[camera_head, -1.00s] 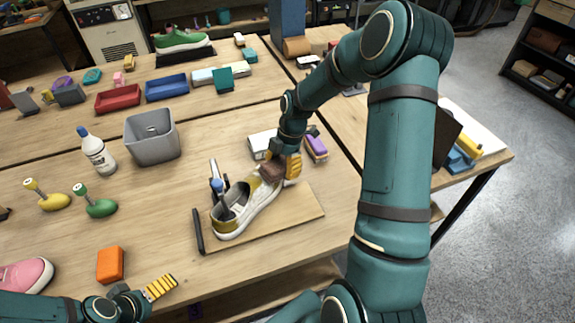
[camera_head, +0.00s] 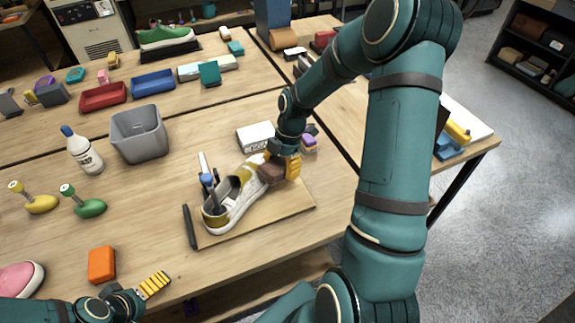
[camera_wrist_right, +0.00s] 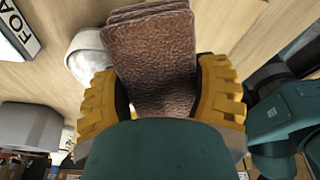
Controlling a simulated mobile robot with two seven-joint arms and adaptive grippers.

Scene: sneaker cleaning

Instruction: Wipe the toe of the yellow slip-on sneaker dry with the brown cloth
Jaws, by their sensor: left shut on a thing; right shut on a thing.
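The yellow and white slip-on sneaker (camera_head: 221,218) rests on a wooden board (camera_head: 275,217), its toe pointing to the upper right. My right gripper (camera_head: 283,169) is shut on the folded brown cloth (camera_head: 270,173). The cloth is at the toe end and overlaps the toe in the head view; I cannot tell whether it presses on it. In the right wrist view the cloth (camera_wrist_right: 152,62) stands between the yellow fingers, with the whitish toe (camera_wrist_right: 88,52) partly hidden behind. My left gripper (camera_head: 153,286) is low at the left, its fingers together; what it holds cannot be made out.
A dark bar (camera_head: 189,226) lies along the board's left edge. A white box (camera_head: 255,136) and a purple brush (camera_head: 309,141) are close behind the right gripper. A grey bin (camera_head: 139,137), white bottle (camera_head: 83,150) and orange block (camera_head: 102,264) stand left.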

